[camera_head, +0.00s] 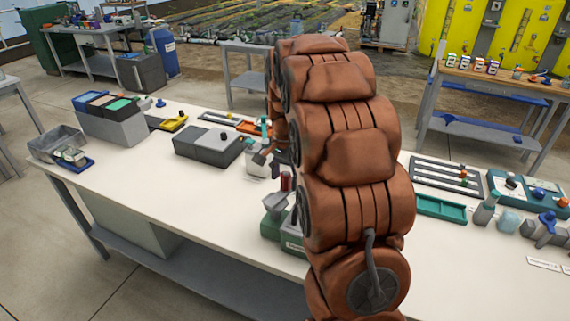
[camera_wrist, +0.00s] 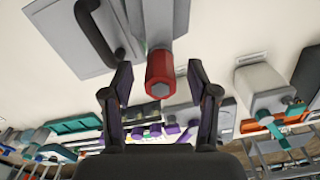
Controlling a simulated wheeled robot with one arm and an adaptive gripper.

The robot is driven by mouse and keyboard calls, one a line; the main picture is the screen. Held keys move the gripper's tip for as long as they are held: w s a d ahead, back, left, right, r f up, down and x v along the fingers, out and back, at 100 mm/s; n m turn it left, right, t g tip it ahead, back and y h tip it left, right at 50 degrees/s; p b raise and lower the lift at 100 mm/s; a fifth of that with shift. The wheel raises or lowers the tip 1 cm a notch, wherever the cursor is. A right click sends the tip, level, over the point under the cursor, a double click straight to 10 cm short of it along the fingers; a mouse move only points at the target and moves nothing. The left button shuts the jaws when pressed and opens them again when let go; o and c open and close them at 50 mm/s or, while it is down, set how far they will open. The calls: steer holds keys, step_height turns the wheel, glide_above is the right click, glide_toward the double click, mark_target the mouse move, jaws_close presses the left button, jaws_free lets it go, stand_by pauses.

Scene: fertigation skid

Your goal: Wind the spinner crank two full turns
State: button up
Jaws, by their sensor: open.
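A red cylindrical knob (camera_wrist: 160,68) with a grey end face, which looks like the crank's handle, shows in the wrist view. It sits at the level of my fingertips, with a gap on each side. Whether it is fully between them in depth I cannot tell. My gripper (camera_wrist: 158,72) is open, its two dark fingers on either side of the knob. Behind the knob is a grey body (camera_wrist: 75,35) with a dark curved handle (camera_wrist: 97,32). In the head view a dark red upright knob (camera_head: 286,181) stands by a green and grey unit (camera_head: 272,228), partly hidden by my arm.
The white bench (camera_head: 150,195) holds a grey box (camera_head: 208,146) behind the green unit and a teal tray (camera_head: 440,208) at the right. Bins (camera_head: 110,120) stand at the left. The bench's front left is clear. My arm hides the bench's middle.

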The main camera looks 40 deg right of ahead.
steer(key=shift+f, duration=1.15)
jaws_close()
steer(key=c, duration=0.7)
jaws_free()
steer(key=shift+c, duration=1.2)
steer(key=shift+o, duration=0.2)
steer(key=shift+s, duration=1.15)
